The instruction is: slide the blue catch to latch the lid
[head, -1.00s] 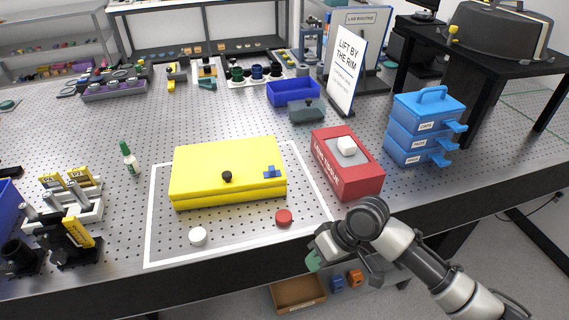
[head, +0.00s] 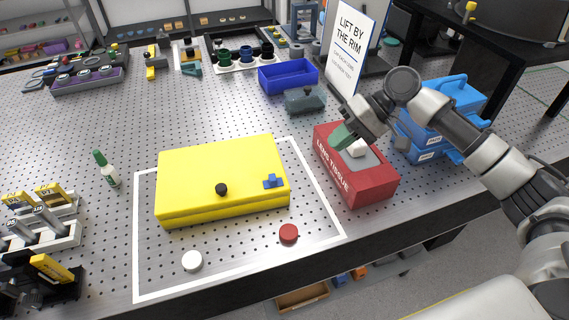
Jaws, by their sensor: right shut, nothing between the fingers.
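The yellow case with its lid (head: 205,171) lies flat inside a white outlined rectangle on the perforated table. The lid looks down on the case. The blue catch (head: 273,181) sits on the lid near its right front corner. A black knob (head: 221,189) stands near the front middle of the lid. My right gripper (head: 342,137) is shut and empty, to the right of the case, over the red lens tissue box (head: 343,177). Whether its fingertips touch the box or the white tissue is unclear. My left gripper is out of view.
A white disc (head: 192,261) and a red disc (head: 289,233) lie in front of the case. A blue tray (head: 289,76), a grey-green block (head: 304,99) and a sign (head: 349,45) stand behind. Blue drawers (head: 440,125) stand at right.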

